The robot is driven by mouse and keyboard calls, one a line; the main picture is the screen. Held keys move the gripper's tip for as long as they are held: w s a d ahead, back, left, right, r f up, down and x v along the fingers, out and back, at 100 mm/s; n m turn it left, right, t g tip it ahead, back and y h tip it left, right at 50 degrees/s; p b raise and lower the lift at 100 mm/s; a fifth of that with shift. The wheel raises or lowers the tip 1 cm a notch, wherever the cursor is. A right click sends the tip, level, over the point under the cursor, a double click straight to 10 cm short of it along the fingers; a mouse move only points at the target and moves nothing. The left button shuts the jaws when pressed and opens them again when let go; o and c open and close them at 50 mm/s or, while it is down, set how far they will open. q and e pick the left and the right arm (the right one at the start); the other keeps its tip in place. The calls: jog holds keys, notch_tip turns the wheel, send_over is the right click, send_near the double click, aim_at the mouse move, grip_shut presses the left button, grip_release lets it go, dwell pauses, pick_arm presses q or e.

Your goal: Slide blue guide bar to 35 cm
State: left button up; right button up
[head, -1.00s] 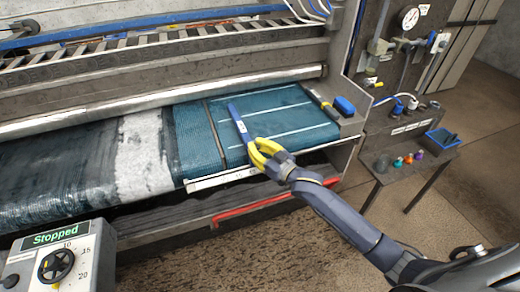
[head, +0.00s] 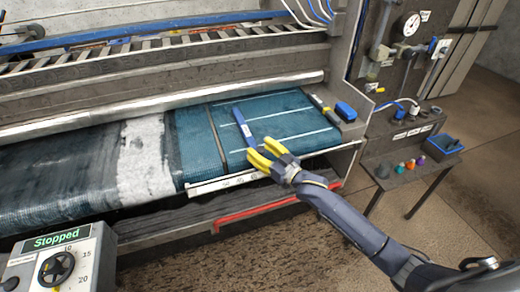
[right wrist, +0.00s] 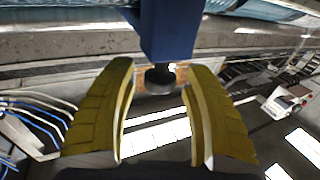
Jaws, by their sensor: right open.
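The blue guide bar (head: 244,128) lies across the teal belt, its near end at the front edge by my right gripper (head: 262,157). That gripper's yellow fingers are open around the near end. In the right wrist view, the bar's blue end (right wrist: 167,30) and a dark round knob (right wrist: 160,78) below it show between the spread fingers of the gripper (right wrist: 160,90); no finger visibly presses on them. A white scale strip (head: 228,181) runs along the front edge; its numbers are too small to read. My left gripper is not in view.
A control box with a "Stopped" display (head: 57,241) and a dial stands at the lower left. A blue-handled brush (head: 346,111) lies right of the belt. A small side table (head: 408,172) with colored pieces and a blue tray stands further right. A red bar (head: 262,210) runs below the front edge.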

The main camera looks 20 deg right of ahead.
jog(key=shift+f, duration=0.1)
jog(key=shift+s+d, duration=0.3)
jog(key=shift+s, duration=0.3)
jog(key=v, duration=1)
jog(key=shift+s+d, duration=0.15)
jog(key=shift+s, duration=0.2)
